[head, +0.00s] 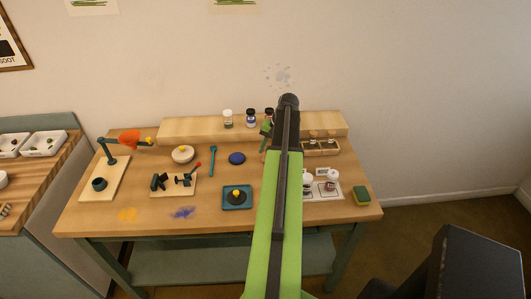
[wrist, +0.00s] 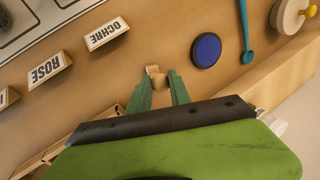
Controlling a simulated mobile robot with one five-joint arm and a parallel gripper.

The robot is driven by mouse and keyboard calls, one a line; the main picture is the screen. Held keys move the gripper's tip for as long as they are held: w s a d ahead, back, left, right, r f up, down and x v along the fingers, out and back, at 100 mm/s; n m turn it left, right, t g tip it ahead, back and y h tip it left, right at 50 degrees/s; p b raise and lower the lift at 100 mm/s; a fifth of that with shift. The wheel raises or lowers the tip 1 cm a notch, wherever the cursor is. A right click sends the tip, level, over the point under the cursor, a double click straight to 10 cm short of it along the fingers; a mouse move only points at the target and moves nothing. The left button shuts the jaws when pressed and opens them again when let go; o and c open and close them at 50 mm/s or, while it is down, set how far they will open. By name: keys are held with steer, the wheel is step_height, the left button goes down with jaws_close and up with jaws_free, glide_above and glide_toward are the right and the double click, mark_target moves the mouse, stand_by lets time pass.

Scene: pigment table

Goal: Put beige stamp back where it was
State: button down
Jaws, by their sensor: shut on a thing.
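My gripper (wrist: 160,88) is shut on a small beige stamp (wrist: 153,70) in the wrist view. The stamp sits between the two green fingertips, partly covered by them. I cannot tell whether its lower end touches the table. In the head view my arm hides most of the gripper and the stamp. A wooden rack (head: 321,152) with small stamps in it stands just right of my arm. Part of a wooden edge shows at the lower left of the wrist view, mostly behind my gripper.
A round blue pad (head: 237,158) and a teal spoon (head: 212,160) lie left of my arm. Label blocks OCHRE (wrist: 107,33) and ROSE (wrist: 50,69) stand close by. Jars (head: 251,118) stand on the raised back shelf (head: 190,128). A teal tray (head: 228,205) lies near the front.

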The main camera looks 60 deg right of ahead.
steer(key=c, duration=1.2)
jaws_free()
steer(key=shift+f, duration=0.1)
steer(key=p+v, duration=1.1)
steer(key=v, duration=0.1)
steer(key=shift+p, duration=0.35)
steer(key=w+a+n+g, duration=0.1)
steer(key=w+a+n, duration=0.1)
steer(key=w+a, duration=0.6)
steer(key=w+a+n+g, duration=0.15)
steer(key=w+a, duration=0.35)
steer(key=a, duration=0.6)
steer(key=w+a+n, duration=0.3)
steer(key=w+a, duration=0.3)
steer(key=a, duration=0.4)
steer(key=a+n, duration=0.2)
steer(key=a, duration=0.8)
steer(key=a+n+h, duration=0.1)
steer(key=a+n, duration=0.1)
steer(key=a, duration=0.9)
steer(key=w+a+f+n+g, duration=0.1)
steer(key=a+n, duration=0.2)
steer(key=a, duration=0.8)
steer(key=shift+a, duration=0.1)
